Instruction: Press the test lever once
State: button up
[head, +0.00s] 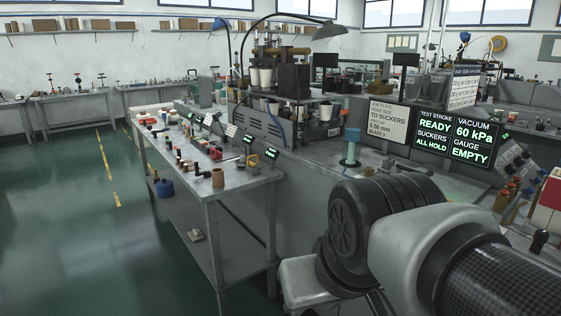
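No part is clearly labelled as the test lever, and I cannot tell which one it is. A black-knobbed handle (538,240) stands at the far right, beside a red and white box. The dark display (452,136) reads TEST STROKE READY, SUCKERS ALL HOLD, VACUUM 60 kPa and GAUGE EMPTY. The cup forming machine (285,85) stands at the centre back, with pale cups hanging under its head. My arm's thick grey and black links fill the lower right. My gripper does not show.
A long grey workbench (225,183) with small parts and green readouts runs along the left of the machine. A white notice (388,121) stands beside the display. A slanted control panel (516,158) is at right. The green floor at left is open. A blue-topped cylinder (350,150) stands centrally.

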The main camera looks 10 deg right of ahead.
aim_at(430, 174)
jog(key=z, duration=1.25)
jog(key=i+l, duration=0.05)
